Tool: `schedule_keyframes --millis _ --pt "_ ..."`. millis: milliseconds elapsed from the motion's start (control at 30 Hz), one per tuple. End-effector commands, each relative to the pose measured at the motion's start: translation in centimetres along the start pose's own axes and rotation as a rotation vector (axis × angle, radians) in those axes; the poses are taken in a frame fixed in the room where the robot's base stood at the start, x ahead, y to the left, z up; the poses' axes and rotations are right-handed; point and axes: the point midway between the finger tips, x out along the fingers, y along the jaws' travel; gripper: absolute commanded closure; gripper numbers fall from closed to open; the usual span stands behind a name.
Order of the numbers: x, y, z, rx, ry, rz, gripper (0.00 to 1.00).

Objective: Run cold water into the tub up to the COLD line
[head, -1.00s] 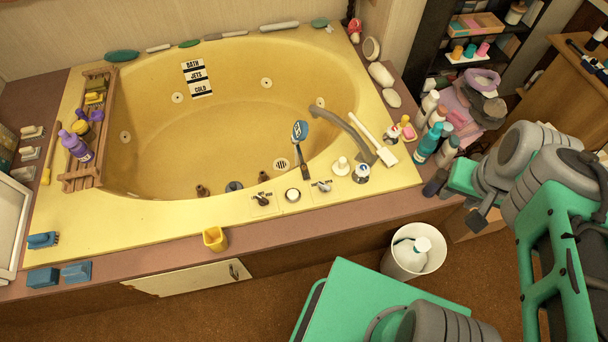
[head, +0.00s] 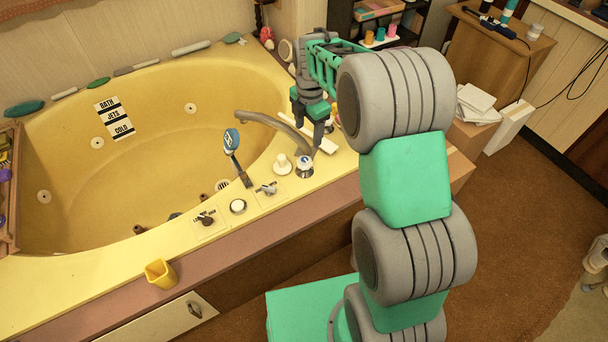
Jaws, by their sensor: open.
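The yellow corner tub (head: 75,175) shows no visible water. A label strip (head: 114,119) on its inner wall reads BATH, JETS, COLD from top to bottom. The grey curved spout (head: 266,120) reaches over the tub from the right rim, with no stream visible. A blue-headed piece with a pale mark (head: 232,139) stands on a dark stem. My gripper (head: 307,130) points down, open, over the spout's base area; contact cannot be told.
Small metal fittings (head: 266,188) and a white button (head: 238,206) line the front deck. A yellow cup (head: 160,273) sits on the ledge. My arm hides the right-hand bottles. Brown floor lies open at right.

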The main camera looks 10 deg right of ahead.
Motion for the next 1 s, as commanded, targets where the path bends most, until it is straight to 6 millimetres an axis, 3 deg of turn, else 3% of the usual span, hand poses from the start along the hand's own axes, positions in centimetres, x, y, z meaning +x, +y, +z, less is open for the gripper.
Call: schedule_keyframes --millis 33,100,233,333,433,833,1000 --pt "5.2 1.0 0.5 -0.161 0.013 -0.023 0.36" --pt "9.3 2.3 1.1 -0.391 0.027 -0.038 0.36" --pt "14.1 3.5 1.7 -0.667 0.049 -0.051 0.36" --pt "15.1 3.8 1.9 -0.735 0.054 -0.053 0.36" --pt "15.1 3.9 1.9 -0.673 0.052 -0.055 0.36" --pt "15.1 3.8 2.0 0.107 0.027 -0.070 0.36" --pt "17.4 3.6 1.9 0.119 0.027 -0.071 0.36"
